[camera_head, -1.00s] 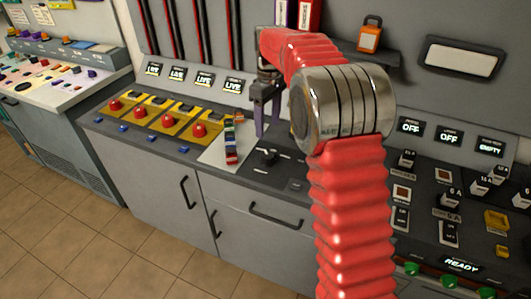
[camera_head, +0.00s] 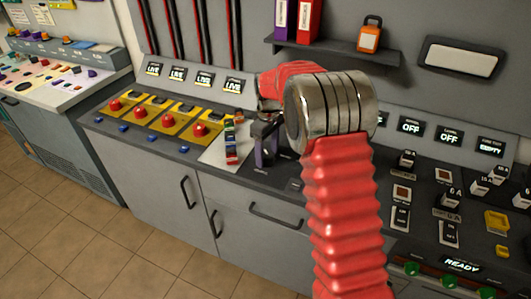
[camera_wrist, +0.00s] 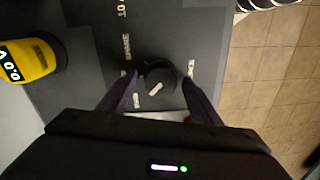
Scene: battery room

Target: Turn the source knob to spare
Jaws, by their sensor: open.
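The source knob (camera_wrist: 158,73) is a round black knob with a white pointer mark, on a dark panel in the wrist view. The mark slants between lower left and upper right. White labels stand around it, and one to its upper left reads SPARE (camera_wrist: 127,47). My gripper (camera_wrist: 160,79) is open, with one dark finger on each side of the knob; I cannot tell whether they touch it. In the head view my gripper (camera_head: 265,152) is down at the panel and largely hides the knob.
A strip of small coloured blocks (camera_head: 230,142) stands just left of the gripper. Yellow plates with red buttons (camera_head: 168,120) lie farther left. Black switches (camera_head: 408,160) are on the right. A shelf (camera_head: 330,48) with binders and an orange padlock-shaped item hangs above.

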